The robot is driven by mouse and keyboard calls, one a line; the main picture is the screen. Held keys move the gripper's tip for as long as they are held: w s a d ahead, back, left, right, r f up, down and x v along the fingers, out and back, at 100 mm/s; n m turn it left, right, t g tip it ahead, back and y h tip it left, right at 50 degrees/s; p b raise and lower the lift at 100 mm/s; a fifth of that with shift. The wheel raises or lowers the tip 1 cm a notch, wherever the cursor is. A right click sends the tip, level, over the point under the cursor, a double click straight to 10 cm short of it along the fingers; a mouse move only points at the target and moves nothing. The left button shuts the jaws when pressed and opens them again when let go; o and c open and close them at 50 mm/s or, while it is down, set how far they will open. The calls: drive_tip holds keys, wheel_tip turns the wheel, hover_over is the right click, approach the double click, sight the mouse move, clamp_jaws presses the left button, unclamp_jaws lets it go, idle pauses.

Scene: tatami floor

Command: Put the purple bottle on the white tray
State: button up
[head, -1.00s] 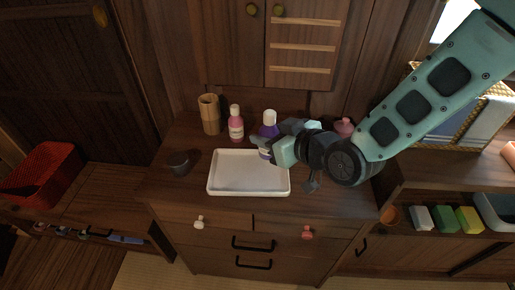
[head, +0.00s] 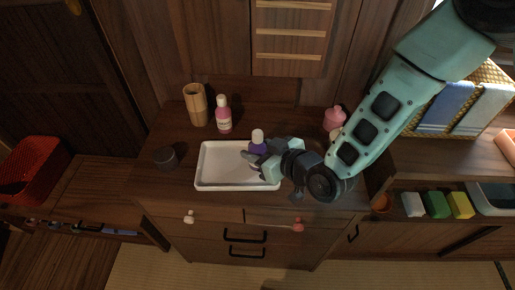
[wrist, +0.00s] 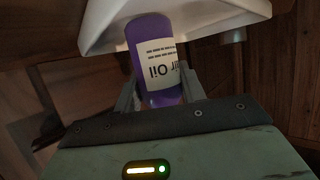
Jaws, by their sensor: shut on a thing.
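The purple bottle (head: 257,148) with a white cap is upright in the head view, at the right back part of the white tray (head: 203,180). My gripper (head: 256,161) is shut on it from the right. In the wrist view the bottle (wrist: 148,36) sits between my two fingers, its white label upside down and partly reading "Oil". The tray's pale rim (wrist: 228,14) shows behind it. I cannot tell whether the bottle's base touches the tray; my gripper hides its lower part in the head view.
A pink bottle (head: 223,115) and a bamboo cup (head: 195,104) stand behind the tray. Another pink container (head: 334,118) stands behind my arm. The tray's left and middle are empty.

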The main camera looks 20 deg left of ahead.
drive_tip(key=shift+f, duration=0.15)
drive_tip(key=o, duration=1.1)
drive_tip(key=shift+r, duration=0.2)
drive_tip(key=v, duration=1.2)
drive_tip(key=shift+f+b, duration=0.1)
drive_tip(key=shift+b, duration=0.25)
